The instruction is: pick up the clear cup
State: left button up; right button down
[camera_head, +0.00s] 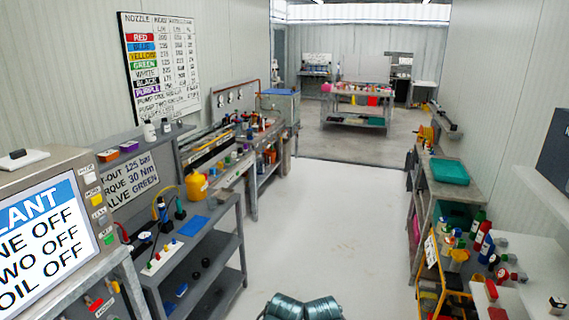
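I cannot make out a clear cup anywhere in the head view; the small items on the benches are too small to tell apart. Neither of my grippers can be seen. Two teal rounded parts at the bottom middle edge look like my own arm links, cut off by the frame.
A grey bench (213,235) on the left holds a yellow jug (196,186) and a blue mat (193,225). A cluttered table (352,122) stands far back. The middle floor (320,215) is clear.

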aim_at(212, 203)
jog(key=i, duration=1.9)
jog(key=i+l+u, duration=0.1)
jog(key=i+u, duration=0.2)
jog(key=i, duration=0.3)
